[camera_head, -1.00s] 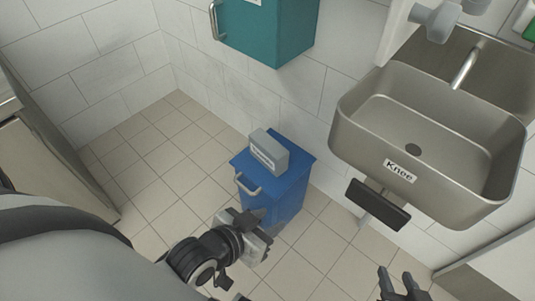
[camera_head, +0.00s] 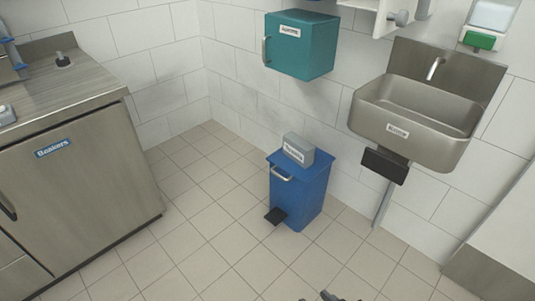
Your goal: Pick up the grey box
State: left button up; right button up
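The grey box (camera_head: 298,149) has a white label on its front. It rests on the flat top of the blue pedal bin (camera_head: 301,196), with nothing touching it from above. Only dark tips of what looks like my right gripper (camera_head: 330,297) show at the bottom edge. They are well in front of the bin and apart from the box. The rest of that gripper is cut off, so its opening cannot be told. My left gripper is out of view.
A teal wall cabinet (camera_head: 300,46) hangs above and behind the bin. A steel sink (camera_head: 419,121) with a dark knee plate (camera_head: 385,165) juts out at the right. A steel counter (camera_head: 76,166) labelled Beakers stands at the left. The tiled floor (camera_head: 189,229) between is clear.

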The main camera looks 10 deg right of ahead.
aim_at(298, 149)
jog(key=u, duration=0.65)
jog(key=i, duration=1.55)
jog(key=z, duration=0.3)
jog(key=i, duration=1.1)
jog(key=z, duration=1.45)
jog(key=i, duration=0.3)
jog(key=z, duration=0.2)
